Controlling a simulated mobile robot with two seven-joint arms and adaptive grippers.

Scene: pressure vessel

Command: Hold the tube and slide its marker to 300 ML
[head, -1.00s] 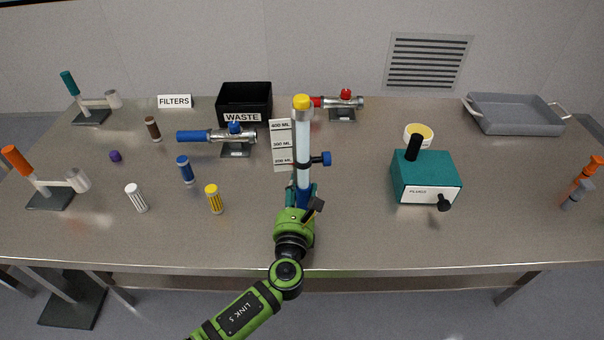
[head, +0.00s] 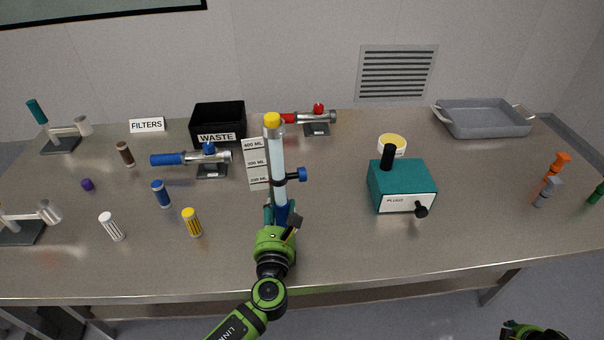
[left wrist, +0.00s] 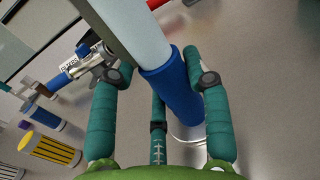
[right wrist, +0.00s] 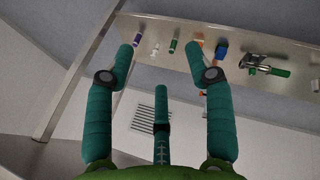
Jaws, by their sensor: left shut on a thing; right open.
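The tube (head: 277,155) stands upright, pale with a yellow cap and blue lower end. My left gripper (head: 282,212) is shut on the blue lower end (left wrist: 178,88), which shows between its teal fingers in the left wrist view. The marker is a dark ring around the tube with a blue knob (head: 301,174) on its right. A white scale plate (head: 256,163) beside the tube reads 400, 300 and 200 ML; the ring looks about level with 200 ML. My right gripper (right wrist: 165,42) is open and empty, away from the tube; part shows at the head view's lower right.
A teal box (head: 402,188) with a black handle stands right of the tube. A black waste bin (head: 218,122), a blue-handled valve (head: 190,158) and several small cylinders are on the left. A grey tray (head: 484,118) is back right. Bare table lies between tube and teal box.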

